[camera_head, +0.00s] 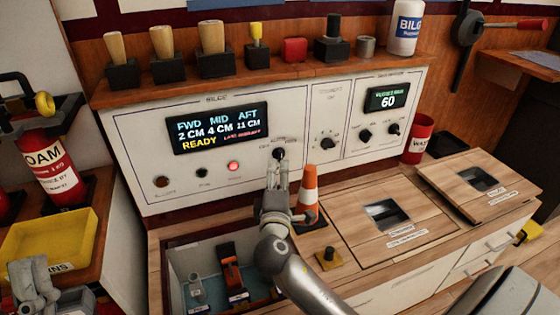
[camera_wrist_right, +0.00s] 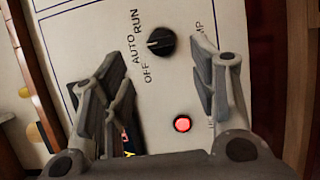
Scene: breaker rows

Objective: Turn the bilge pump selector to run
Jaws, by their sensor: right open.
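The bilge panel (camera_head: 125,125) is white, with a screen reading READY. Its black selector knob (camera_head: 279,153) is also clear in the right wrist view (camera_wrist_right: 161,42), with OFF, AUTO and RUN marked around its left side. The knob's white mark points left, toward about AUTO. My right gripper (camera_head: 278,168) is just in front of and below the knob. In the right wrist view its open fingers (camera_wrist_right: 160,78) are spread, one to each side, with the knob beyond the tips and nothing between them. My left gripper (camera_head: 35,278) is at the lower left; its jaw state is unclear.
A red lamp (camera_head: 233,166) is lit left of the knob. An orange and white cone (camera_head: 309,188) stands close right of my right gripper. An open compartment (camera_head: 180,242) lies below. Wooden-handled items (camera_head: 162,42) line the shelf above. A yellow tray (camera_head: 45,243) is at left.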

